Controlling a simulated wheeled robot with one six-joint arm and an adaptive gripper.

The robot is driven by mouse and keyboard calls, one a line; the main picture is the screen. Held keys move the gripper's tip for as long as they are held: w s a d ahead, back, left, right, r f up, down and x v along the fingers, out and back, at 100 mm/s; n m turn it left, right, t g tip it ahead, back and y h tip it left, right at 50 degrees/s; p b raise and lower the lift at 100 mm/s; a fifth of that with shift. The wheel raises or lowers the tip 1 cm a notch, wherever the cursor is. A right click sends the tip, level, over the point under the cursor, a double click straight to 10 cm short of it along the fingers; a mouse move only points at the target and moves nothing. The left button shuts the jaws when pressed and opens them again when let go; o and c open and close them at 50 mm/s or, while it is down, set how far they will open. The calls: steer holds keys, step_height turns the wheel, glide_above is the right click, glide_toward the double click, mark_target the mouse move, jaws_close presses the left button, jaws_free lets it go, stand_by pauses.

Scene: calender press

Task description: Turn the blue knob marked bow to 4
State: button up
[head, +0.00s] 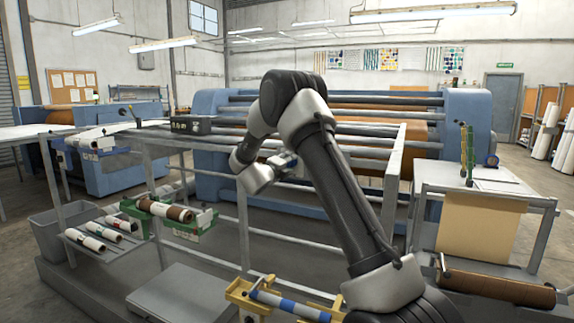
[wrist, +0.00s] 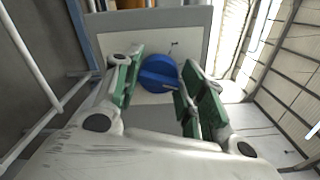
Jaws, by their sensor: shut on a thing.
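The blue knob (wrist: 158,74) sits on a pale plate (wrist: 113,44) on a grey panel in the wrist view. A raised bar crosses its face, tilted slightly down to the right. My gripper (wrist: 160,80) has its green-padded fingers on either side of the knob and is shut on it. A small dark mark shows on the plate above and right of the knob; I cannot read it. No number or label is legible. In the head view my arm hides most of the gripper and the knob cannot be made out.
The blue calender press (head: 465,125) with its rollers stands behind my arm. Grey rails (head: 395,185) run close around the arm. A grey cart (head: 480,180) with a brown roll stands at right. A black box (head: 190,125) sits left of my arm.

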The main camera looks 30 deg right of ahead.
steer(key=shift+s+m, duration=0.1)
steer(key=shift+m, duration=3.8)
steer(key=o, duration=1)
steer(key=v, duration=1.2)
